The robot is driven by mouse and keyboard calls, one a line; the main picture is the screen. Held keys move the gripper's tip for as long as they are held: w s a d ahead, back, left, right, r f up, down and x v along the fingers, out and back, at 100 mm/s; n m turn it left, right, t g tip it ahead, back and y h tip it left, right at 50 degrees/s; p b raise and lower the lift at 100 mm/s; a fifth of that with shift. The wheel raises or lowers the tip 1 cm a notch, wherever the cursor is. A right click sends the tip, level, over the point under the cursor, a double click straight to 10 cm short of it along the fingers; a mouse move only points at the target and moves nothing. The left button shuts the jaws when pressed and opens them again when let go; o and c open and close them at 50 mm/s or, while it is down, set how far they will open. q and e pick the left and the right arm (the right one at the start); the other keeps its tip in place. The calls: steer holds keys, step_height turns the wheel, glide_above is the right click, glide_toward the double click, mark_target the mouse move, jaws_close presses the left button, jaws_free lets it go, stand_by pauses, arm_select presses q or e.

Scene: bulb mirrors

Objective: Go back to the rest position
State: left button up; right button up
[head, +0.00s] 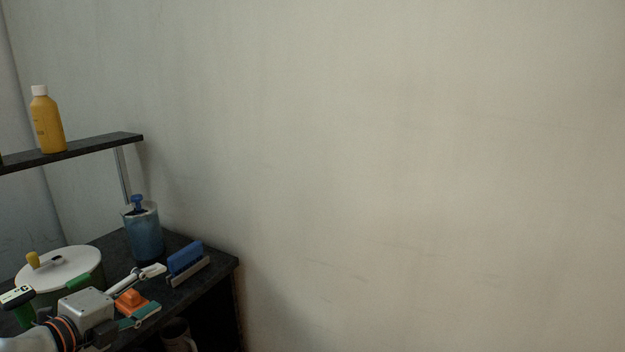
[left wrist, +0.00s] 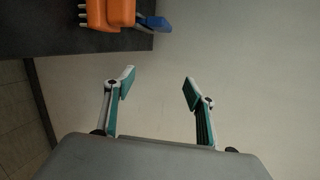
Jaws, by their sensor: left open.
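My left gripper (head: 160,287) comes in at the lower left of the head view, in front of the dark table (head: 222,267). Its two grey and teal fingers are spread apart. In the left wrist view the gripper (left wrist: 158,82) is open, with nothing between its fingertips and bare wall behind them. The orange object (head: 131,302) shows between the fingers in the head view, but the left wrist view has it (left wrist: 112,12) beyond the fingers, apart from them. My right gripper is not in view.
A blue brush-like object (head: 186,257) lies near the table's right corner. A blue canister (head: 145,234) and a white-lidded pot (head: 75,266) stand behind my gripper. A yellow bottle (head: 47,122) stands on a shelf (head: 100,144). Right of the table only bare wall shows.

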arm_select(q)
steer(key=s+d+f+n+g, duration=0.1)
steer(key=s+d+f+n, duration=0.15)
steer(key=f, duration=0.45)
steer(key=s+d+f+n, duration=0.2)
steer(key=s+f+n, duration=0.2)
steer(key=f, duration=0.4)
steer(key=s+d+f+n+g, duration=0.1)
steer(key=s+d+f+n, duration=0.2)
steer(key=f, duration=0.4)
steer(key=s+d+f+n+g+y, duration=0.1)
steer(key=s+d+f+n, duration=0.2)
steer(key=s+f+n, duration=0.2)
steer(key=s+d+f+n, duration=0.3)
steer(key=s+f+n, duration=0.1)
steer(key=s+f, duration=0.6)
steer(key=shift+d+n+g+y, duration=0.15)
steer(key=shift+n+g+y, duration=0.2)
steer(key=shift+g+y, duration=0.05)
